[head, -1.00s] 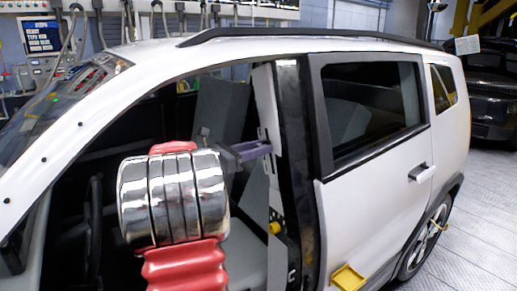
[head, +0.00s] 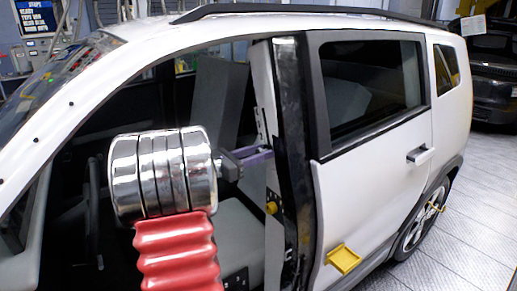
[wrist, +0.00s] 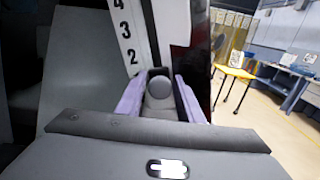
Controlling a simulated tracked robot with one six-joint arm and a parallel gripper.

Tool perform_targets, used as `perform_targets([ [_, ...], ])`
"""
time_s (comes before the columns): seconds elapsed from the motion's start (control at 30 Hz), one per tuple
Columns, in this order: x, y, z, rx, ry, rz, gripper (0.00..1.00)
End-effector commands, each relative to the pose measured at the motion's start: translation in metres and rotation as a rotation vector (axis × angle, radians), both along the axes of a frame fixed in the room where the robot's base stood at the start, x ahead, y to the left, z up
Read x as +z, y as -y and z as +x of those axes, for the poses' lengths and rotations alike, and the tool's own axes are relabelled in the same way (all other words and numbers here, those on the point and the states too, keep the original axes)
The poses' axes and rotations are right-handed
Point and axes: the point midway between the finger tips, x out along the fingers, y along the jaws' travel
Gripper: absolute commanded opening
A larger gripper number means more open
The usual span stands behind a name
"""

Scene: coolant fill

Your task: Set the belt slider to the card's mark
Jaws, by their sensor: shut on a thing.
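My gripper (head: 258,156) reaches through the open front door frame to the car's belt pillar (head: 291,130). In the wrist view, its two purple fingers (wrist: 163,88) are shut around the belt slider (wrist: 158,90), a dark grey piece with a rounded knob. The slider sits on the pillar's track, and the fingers cover its sides. A white scale strip (wrist: 125,32) with black numbers 4, 3 and 2 from top to bottom runs up to its left. The slider is beside and a little below the 2. In the head view the slider is hidden at the fingers. I cannot make out the card's mark.
A yellow knob (head: 271,208) is on the pillar below my gripper. The front seat (wrist: 85,70) is close on the left in the wrist view. The closed rear door (head: 375,150) carries a yellow tray (head: 343,259). A yellow table (wrist: 237,73) stands farther off.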

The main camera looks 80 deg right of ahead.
Motion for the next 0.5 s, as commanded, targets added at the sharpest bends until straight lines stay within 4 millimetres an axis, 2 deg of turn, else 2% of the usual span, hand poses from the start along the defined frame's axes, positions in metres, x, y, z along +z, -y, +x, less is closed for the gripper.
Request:
perform_targets([
  [0.03,-0.0059,-0.0022,-0.0016,-0.006,0.005,0.009,0.0],
  [0.13,-0.0069,-0.0024,-0.002,-0.008,0.006,0.011,0.0],
  [0.17,-0.0071,-0.0024,-0.002,-0.008,0.005,0.012,0.36],
  [0.3,-0.0061,-0.002,-0.002,-0.007,0.004,0.011,0.44],
  [0.5,-0.0048,-0.0015,-0.0018,-0.006,0.002,0.009,0.44],
])
